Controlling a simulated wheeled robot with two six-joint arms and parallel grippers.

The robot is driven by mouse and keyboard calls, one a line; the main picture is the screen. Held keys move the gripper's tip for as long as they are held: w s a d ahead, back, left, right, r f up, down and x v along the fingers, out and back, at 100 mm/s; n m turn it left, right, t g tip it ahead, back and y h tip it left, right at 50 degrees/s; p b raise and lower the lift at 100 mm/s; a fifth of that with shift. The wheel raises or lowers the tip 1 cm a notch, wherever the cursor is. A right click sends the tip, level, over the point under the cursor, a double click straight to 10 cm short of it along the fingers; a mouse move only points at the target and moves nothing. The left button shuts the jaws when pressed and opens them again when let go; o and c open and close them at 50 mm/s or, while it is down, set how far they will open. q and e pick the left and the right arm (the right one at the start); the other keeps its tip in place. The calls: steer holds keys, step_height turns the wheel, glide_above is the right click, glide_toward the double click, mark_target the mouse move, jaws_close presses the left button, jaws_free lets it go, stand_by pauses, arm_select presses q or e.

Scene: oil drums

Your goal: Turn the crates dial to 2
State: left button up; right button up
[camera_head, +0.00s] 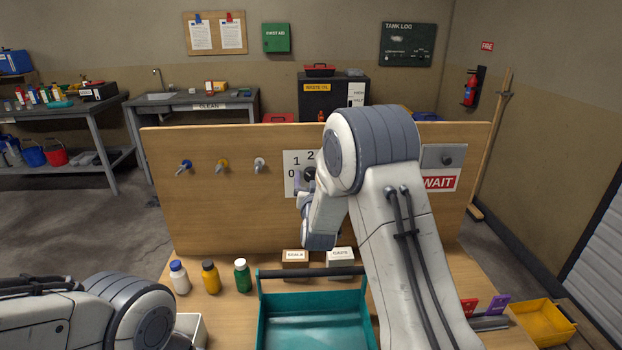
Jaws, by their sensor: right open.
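My right gripper (308,177) is at the plate, small, dark and mostly hidden behind my own wrist. It is open; I cannot tell whether it touches the knob. My left arm comes in at the lower left, and its gripper is not in view.
Blue, yellow and white knobs (259,164) stick out of the board (220,205) left of the dial. A WAIT sign (440,182) is right of my arm. Bottles (242,275), small boxes (295,257) and a teal tray (313,305) stand on the bench below.

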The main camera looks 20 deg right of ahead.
jaws_close()
steer(key=shift+f+m+b, duration=0.15)
steer(key=shift+m+b, duration=0.15)
steer(key=shift+b, duration=0.3)
steer(key=m+b, duration=0.6)
steer(key=b, duration=0.3)
steer(key=shift+f, duration=0.15)
steer(key=shift+r+m+b, duration=0.2)
steer(key=shift+m+b, duration=1)
steer(key=shift+b, duration=0.2)
jaws_free()
steer(key=shift+s, duration=0.15)
